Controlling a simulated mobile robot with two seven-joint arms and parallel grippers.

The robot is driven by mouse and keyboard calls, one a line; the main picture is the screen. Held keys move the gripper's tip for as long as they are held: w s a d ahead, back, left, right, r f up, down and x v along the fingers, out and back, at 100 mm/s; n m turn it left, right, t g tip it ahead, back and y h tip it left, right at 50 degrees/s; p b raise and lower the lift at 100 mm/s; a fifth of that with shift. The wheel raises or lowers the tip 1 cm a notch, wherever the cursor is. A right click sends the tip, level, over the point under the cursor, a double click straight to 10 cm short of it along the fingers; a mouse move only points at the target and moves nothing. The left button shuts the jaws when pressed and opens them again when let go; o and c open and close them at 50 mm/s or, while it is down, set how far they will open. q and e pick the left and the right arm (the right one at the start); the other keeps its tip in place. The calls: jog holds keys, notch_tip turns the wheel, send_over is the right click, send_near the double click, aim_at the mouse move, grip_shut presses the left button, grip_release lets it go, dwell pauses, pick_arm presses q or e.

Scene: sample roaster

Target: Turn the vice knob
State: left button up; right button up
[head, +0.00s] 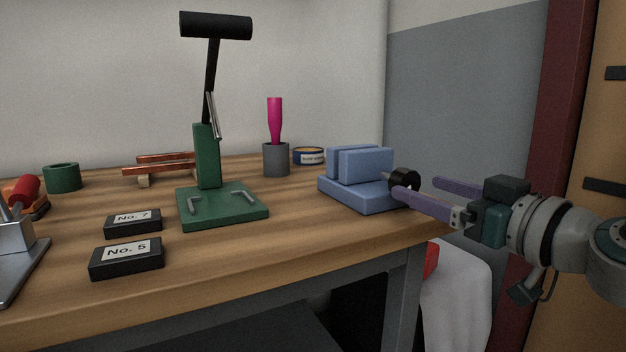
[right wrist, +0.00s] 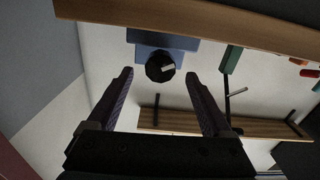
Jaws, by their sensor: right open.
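A blue vice (head: 361,180) stands at the right end of the wooden workbench. Its round black knob (head: 405,180) faces right, toward my right gripper. My right gripper (head: 416,184) is open, with its two purple fingers pointing left at the knob. In the head view the near finger's tip overlaps the knob's edge. In the right wrist view, the knob (right wrist: 160,67), with a pale mark on it, shows beyond and between the fingertips of the gripper (right wrist: 159,76), and nothing is held. Whether a finger touches the knob I cannot tell. My left gripper is not in view.
On the workbench (head: 300,236) stand a green lever press (head: 207,160), a grey cup (head: 276,160) with a pink-handled tool, a small tin (head: 309,156) and two labelled black boxes (head: 127,257). A dark red post (head: 551,110) rises at the right. Bare bench lies before the vice.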

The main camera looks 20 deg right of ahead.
aim_at(394, 179)
jog(key=shift+w+a, duration=0.1)
jog(key=shift+w, duration=1.05)
grip_shut()
